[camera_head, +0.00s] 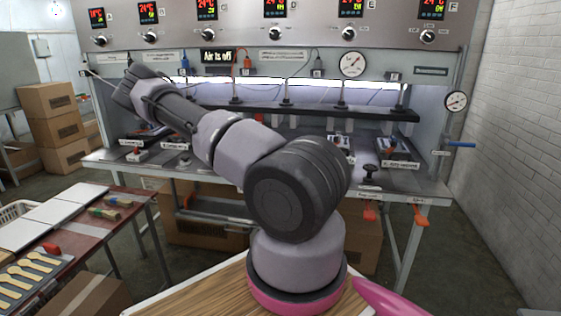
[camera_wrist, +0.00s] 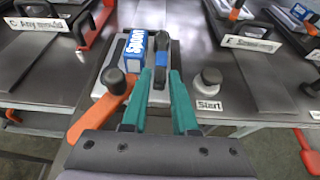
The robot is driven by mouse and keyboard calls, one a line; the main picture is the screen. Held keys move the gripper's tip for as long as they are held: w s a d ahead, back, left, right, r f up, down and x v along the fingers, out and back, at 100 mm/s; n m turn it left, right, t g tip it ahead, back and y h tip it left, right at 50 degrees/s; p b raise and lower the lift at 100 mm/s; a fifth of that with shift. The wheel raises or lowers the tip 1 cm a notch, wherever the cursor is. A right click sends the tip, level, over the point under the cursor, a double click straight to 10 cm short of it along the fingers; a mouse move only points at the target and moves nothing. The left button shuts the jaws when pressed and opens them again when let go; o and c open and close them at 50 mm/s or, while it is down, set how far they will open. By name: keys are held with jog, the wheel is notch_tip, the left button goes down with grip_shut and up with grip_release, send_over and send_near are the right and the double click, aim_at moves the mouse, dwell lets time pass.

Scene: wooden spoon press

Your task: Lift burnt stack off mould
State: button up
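In the wrist view my gripper (camera_wrist: 161,72) has two teal fingers with a clear gap between them, pointing at a press station. Ahead of the fingertips is a light grey mould unit (camera_wrist: 105,88) with a blue and white lettered block (camera_wrist: 135,46) on its left. A dark curved piece with a blue part (camera_wrist: 161,50) lies just beyond the fingertips; I cannot tell whether they touch it. I cannot make out which piece is the burnt stack. In the head view my arm hides its own end and part of the bench.
An orange lever (camera_wrist: 97,112) and a black-knobbed Start button (camera_wrist: 209,85) flank the fingers. Neighbouring stations stand on both sides. In the head view the press bench (camera_head: 425,183) spans the back, and a side table (camera_head: 140,196) at left carries wooden spoons (camera_head: 37,258). Cardboard boxes (camera_head: 50,101) stand far left.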

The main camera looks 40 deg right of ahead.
jog(key=x, duration=0.4)
jog(key=shift+w+d, duration=0.25)
jog(key=shift+d, duration=0.1)
grip_shut()
